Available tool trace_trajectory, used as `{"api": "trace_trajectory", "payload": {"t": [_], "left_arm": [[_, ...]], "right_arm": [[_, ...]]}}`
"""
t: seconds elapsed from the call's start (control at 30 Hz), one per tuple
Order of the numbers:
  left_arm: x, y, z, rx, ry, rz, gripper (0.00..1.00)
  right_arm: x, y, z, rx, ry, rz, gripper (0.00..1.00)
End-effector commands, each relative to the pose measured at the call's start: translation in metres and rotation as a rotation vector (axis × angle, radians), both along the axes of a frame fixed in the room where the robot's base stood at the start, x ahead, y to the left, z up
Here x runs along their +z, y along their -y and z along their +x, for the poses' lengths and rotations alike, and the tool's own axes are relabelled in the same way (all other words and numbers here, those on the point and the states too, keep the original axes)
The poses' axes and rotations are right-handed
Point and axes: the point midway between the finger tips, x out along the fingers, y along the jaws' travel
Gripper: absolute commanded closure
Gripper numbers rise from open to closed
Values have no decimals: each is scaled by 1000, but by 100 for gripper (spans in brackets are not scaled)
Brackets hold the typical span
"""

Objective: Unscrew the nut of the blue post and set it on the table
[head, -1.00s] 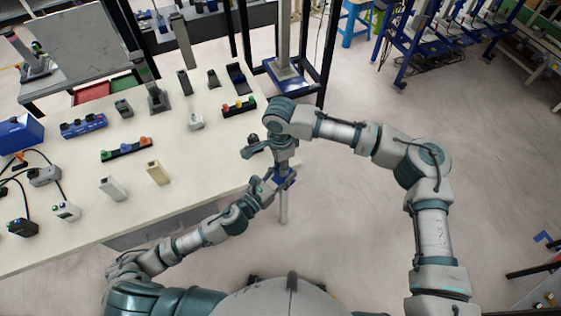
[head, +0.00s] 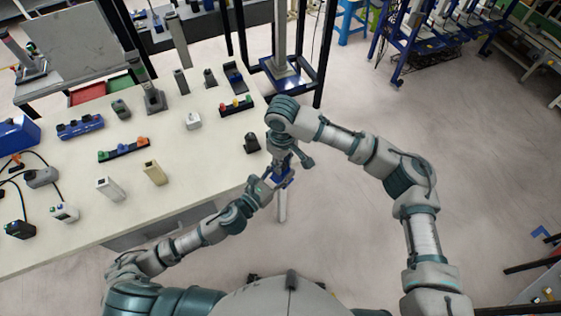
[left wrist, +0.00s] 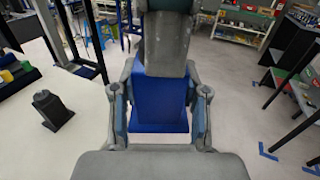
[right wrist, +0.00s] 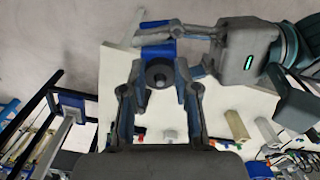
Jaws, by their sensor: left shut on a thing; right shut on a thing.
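The blue post shows as a blue block (left wrist: 160,108) between the fingers of my left gripper (left wrist: 160,110) in the left wrist view. In the head view my left gripper (head: 279,184) is shut on it, just off the table's right edge. My right gripper (head: 284,152) is directly above, pointing down. In the right wrist view a dark round nut (right wrist: 158,73) with a centre hole sits between the fingers of my right gripper (right wrist: 158,80), which is shut on it. Blue shows just behind the nut. I cannot tell whether the nut is still threaded on the post.
The cream table (head: 205,165) lies to the left, with free surface near its right side. A small black holder (head: 251,143) stands near that edge. A rack with coloured pieces (head: 236,106), a white block (head: 193,121) and a tan block (head: 154,173) stand farther left.

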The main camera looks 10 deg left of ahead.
Motion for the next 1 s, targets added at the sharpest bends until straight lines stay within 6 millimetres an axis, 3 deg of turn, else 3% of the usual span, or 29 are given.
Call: {"api": "trace_trajectory", "payload": {"t": [0.03, 1.0], "left_arm": [[3, 8, -7, -25, 4, -10, 100], [2, 7, -7, -24, 3, -10, 100]], "right_arm": [[2, -3, 3, 119, 9, 15, 100], [4, -8, 14, 2735, -25, 30, 100]]}}
